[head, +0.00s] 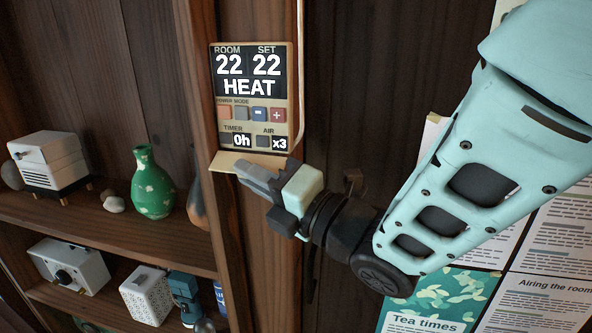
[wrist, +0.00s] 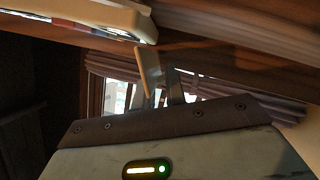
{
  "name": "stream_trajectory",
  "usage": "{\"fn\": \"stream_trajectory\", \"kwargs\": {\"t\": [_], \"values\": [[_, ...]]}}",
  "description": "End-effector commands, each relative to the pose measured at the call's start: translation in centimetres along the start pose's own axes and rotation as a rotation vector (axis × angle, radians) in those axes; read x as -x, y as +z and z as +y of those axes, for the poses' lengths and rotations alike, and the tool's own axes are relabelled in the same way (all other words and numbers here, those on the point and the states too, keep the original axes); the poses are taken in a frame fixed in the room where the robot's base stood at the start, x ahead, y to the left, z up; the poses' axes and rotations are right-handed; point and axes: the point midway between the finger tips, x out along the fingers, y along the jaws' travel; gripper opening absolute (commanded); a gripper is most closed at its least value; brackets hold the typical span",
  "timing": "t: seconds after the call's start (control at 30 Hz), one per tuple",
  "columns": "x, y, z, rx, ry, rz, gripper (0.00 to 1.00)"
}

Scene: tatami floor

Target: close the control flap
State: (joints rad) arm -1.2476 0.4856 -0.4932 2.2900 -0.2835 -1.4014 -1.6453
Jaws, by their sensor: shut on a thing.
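The control panel (head: 252,95) is mounted on a wooden post, its screen reading ROOM 22, SET 22, HEAT, with buttons, TIMER 0h and AIR x3 below. The cream control flap (head: 230,160) hangs open at the panel's lower edge and sticks outward. My gripper (head: 255,174) is at the flap, its fingers shut on it and hiding its right part. In the wrist view the panel (wrist: 85,12) is at the upper left, and the flap (wrist: 147,66) shows narrowly beside my grey fingers (wrist: 168,88).
Shelves at the left hold a green vase (head: 153,182), a white device (head: 48,160), a white box (head: 70,265) and a perforated box (head: 146,294). Posters (head: 432,302) cover the wall at the lower right, behind my arm.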

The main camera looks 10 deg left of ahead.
Motion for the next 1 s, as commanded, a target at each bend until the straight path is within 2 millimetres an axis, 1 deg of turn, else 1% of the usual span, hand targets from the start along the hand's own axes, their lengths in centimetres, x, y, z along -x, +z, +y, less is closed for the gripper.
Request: {"fn": "stream_trajectory", "kwargs": {"t": [0.17,0.37,0.57,1.0], "values": [[0.0,0.0,0.1,-0.02,-0.007,0.0,0.0],[0.0,0.0,0.6,-0.099,-0.038,-0.001,0.0],[0.0,0.1,1.3,-0.241,-0.097,-0.002,0.0],[-0.1,0.7,2.9,-0.626,-0.258,-0.004,0.0]]}}
